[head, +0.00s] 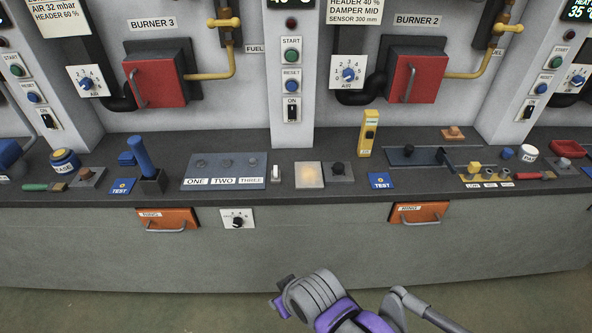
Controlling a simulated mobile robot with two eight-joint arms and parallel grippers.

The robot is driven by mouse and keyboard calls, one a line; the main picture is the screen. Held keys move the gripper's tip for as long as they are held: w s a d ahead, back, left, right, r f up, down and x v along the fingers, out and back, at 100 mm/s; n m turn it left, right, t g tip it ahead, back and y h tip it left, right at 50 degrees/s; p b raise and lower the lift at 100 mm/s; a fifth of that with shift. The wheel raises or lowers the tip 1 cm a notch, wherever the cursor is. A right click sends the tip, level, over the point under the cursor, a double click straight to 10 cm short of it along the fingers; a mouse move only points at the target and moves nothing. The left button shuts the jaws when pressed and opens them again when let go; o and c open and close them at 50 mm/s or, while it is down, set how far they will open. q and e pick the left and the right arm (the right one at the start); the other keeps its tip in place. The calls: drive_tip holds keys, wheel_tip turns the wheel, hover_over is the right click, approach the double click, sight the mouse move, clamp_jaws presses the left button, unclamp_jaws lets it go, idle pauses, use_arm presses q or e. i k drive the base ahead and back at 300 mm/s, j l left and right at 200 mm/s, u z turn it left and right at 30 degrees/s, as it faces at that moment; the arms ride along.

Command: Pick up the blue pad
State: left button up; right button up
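Two flat blue square pads marked TEST, each with a small yellow mark, lie on the dark counter in the head view. One blue pad (121,186) is at the left, beside a blue-handled lever. The other blue pad (381,181) is right of centre, below a yellow upright device. My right gripper (281,296) is low in the picture, in front of the cabinet and apart from both pads. Its fingers are small and partly turned away, so I cannot tell if it is open. My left gripper is out of view.
The blue-handled lever (142,160), a switch panel (222,172), a lit square plate (309,175) and the yellow device (368,133) stand on the counter (300,200). Orange drawers with handles (168,220) (419,213) are in the front below. The floor in front is clear.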

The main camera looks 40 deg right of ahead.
sight(126, 158)
drive_tip(key=i+z, duration=0.1)
drive_tip(key=z, duration=0.3)
drive_tip(key=i+j+z, duration=0.1)
drive_tip(key=z, duration=0.25)
drive_tip(key=j+z, duration=0.2)
drive_tip(key=z, duration=0.2)
drive_tip(key=i+j+z, duration=0.1)
drive_tip(key=z, duration=0.3)
drive_tip(key=i+j+z, duration=0.1)
drive_tip(key=j+z, duration=0.15)
drive_tip(key=j, duration=0.3)
drive_tip(key=j+z, duration=0.25)
drive_tip(key=j, duration=0.25)
drive_tip(key=j+z, duration=0.15)
drive_tip(key=j, duration=1.65)
drive_tip(key=i, duration=0.05)
